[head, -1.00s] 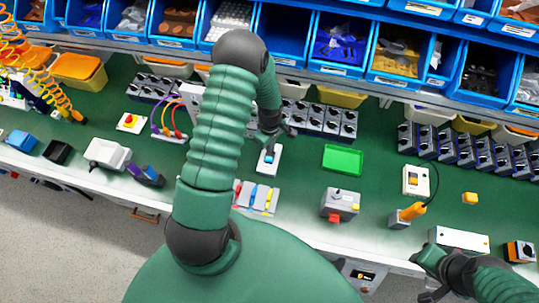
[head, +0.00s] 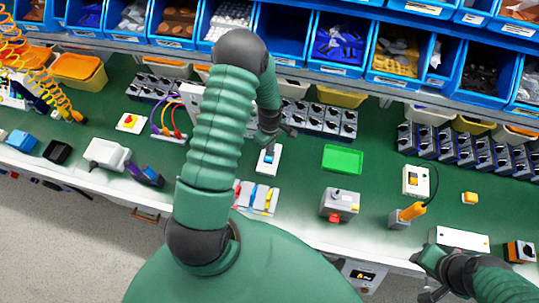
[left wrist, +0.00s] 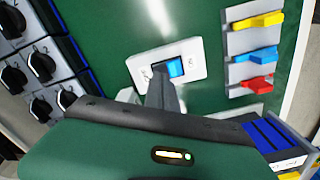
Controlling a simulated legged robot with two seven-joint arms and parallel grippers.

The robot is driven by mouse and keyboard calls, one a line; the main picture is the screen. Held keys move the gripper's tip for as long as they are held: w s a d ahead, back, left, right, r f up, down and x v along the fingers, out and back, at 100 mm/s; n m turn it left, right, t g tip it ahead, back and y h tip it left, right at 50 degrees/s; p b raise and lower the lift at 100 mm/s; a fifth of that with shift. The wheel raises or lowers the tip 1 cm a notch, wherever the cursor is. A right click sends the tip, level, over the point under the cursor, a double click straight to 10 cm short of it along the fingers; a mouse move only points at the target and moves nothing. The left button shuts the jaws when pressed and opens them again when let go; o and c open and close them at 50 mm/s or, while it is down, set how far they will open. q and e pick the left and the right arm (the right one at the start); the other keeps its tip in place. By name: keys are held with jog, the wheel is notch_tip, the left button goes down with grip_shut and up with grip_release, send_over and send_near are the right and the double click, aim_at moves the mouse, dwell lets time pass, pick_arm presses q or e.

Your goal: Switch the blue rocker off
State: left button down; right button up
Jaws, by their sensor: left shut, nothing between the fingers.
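The blue rocker (head: 269,156) sits in a white plate (head: 264,170) on the green bench top, below my left gripper (head: 266,142). In the left wrist view the blue rocker (left wrist: 175,67) is in the middle of its white plate (left wrist: 195,52), with small marks at its left end. The shut, empty fingers of my left gripper (left wrist: 160,76) reach the rocker's left end and cover part of it. I cannot tell whether they touch it. The rocker's right part looks brighter. My right gripper (head: 429,292) is low at the right, its fingers unclear.
A panel with red, blue and yellow levers (head: 256,198) lies just in front of the rocker. Rows of black rotary knobs (head: 325,120) stand behind it. A green tray (head: 342,159) and a grey box with a red part (head: 339,204) are to the right.

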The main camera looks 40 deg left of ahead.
pick_arm(q)
jog(key=shift+f+b, duration=0.65)
jog(key=shift+f, duration=0.2)
dwell(0.3)
notch_tip(320, 180, up, 7)
jog(key=p, duration=0.5)
jog(key=shift+r+p, duration=0.1)
jog(key=shift+p, duration=0.3)
